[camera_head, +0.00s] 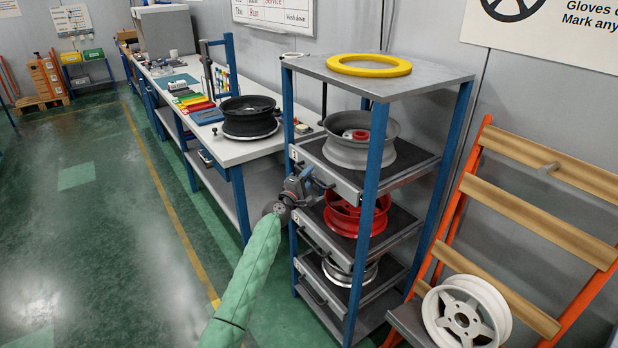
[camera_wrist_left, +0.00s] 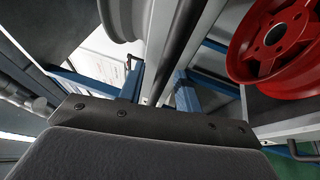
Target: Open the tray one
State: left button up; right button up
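The blue-framed rack holds stacked pull-out trays. Tray one (camera_head: 345,186) is the top one, with a small label at its left corner and a grey wheel rim (camera_head: 362,152) on its dark mat. My left gripper (camera_head: 322,184) is at the front of tray one, close to where its handle would be. My right gripper is not in view.
The tray below holds a red rim (camera_head: 345,216); the lowest holds a silver rim (camera_head: 350,268). A yellow ring (camera_head: 369,65) lies on the rack top. A workbench with a black rim (camera_head: 248,115) stands left, an orange rack with a white rim (camera_head: 466,312) right. Floor at left is clear.

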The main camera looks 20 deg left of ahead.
pick_arm(q)
grip_shut()
jog(key=shift+s, duration=0.1)
